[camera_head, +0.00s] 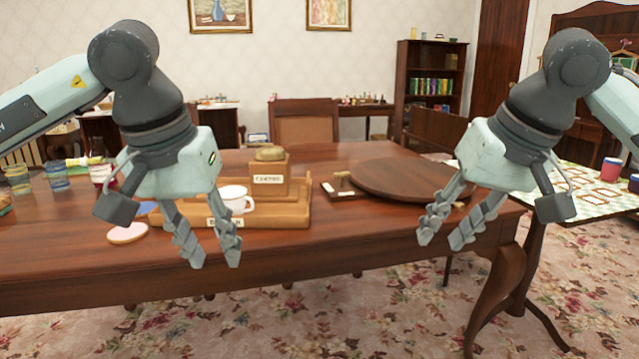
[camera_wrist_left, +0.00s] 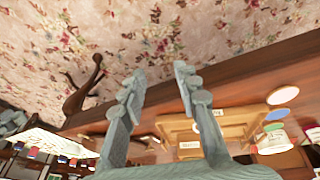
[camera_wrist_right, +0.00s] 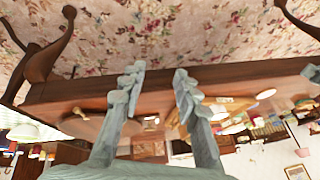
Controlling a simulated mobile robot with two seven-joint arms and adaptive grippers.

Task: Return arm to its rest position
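My left gripper (camera_head: 212,250) hangs in front of the wooden tray at the table's front edge. Its two fingers are apart with nothing between them, which the left wrist view (camera_wrist_left: 160,75) also shows. My right gripper (camera_head: 440,240) hangs near the table's right front corner, in front of the round wooden board. Its fingers are apart and empty, also in the right wrist view (camera_wrist_right: 158,78). Both arms are raised, with the grippers pointing down.
The dark wooden table (camera_head: 340,240) carries a wooden tray (camera_head: 285,215) with a white mug (camera_head: 236,198), a wooden box (camera_head: 268,180), a round board (camera_head: 395,178) and glasses (camera_head: 57,178) at left. A patterned side table (camera_head: 590,212) stands right. Floral carpet (camera_head: 350,310) in front is clear.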

